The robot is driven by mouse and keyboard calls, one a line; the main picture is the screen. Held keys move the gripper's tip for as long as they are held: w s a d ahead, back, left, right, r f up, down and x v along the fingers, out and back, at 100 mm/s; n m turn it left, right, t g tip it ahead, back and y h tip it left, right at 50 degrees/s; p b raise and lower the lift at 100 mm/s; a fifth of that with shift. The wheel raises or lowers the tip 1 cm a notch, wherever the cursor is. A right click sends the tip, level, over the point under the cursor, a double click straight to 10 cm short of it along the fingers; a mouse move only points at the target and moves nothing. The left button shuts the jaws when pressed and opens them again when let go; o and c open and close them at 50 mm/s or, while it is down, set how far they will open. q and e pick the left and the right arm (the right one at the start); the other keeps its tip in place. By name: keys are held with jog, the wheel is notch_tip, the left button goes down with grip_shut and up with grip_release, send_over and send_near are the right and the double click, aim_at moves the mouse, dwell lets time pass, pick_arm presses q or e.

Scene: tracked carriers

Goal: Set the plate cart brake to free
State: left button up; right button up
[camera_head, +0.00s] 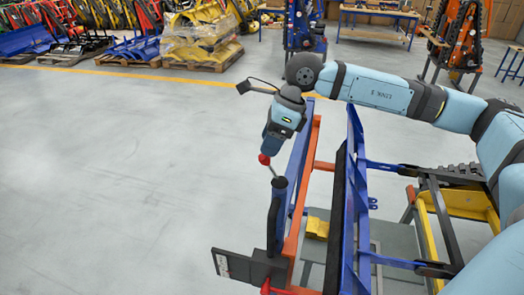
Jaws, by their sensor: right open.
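The plate cart (299,185) is a blue and orange frame in the middle of the head view, running away from me. At its near left corner stands a dark post (273,225). A short silver lever with a red ball knob (264,159) rises from the post's top, leaning up and left; I take it for the brake lever. My right gripper (266,153) reaches in from the right and points down at the red knob. It is open, with its fingertips right at the knob. Whether they touch it I cannot tell. My left gripper is not in view.
A black plate with a label (230,265) juts left from the post's foot. A second blue beam (357,190) and a yellow and black frame (455,210) lie to the right. Pallets and machines line the back. The grey floor on the left is clear.

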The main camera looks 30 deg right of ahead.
aim_at(262, 156)
jog(key=shift+p+x, duration=0.45)
jog(key=shift+x, duration=1.9)
grip_shut()
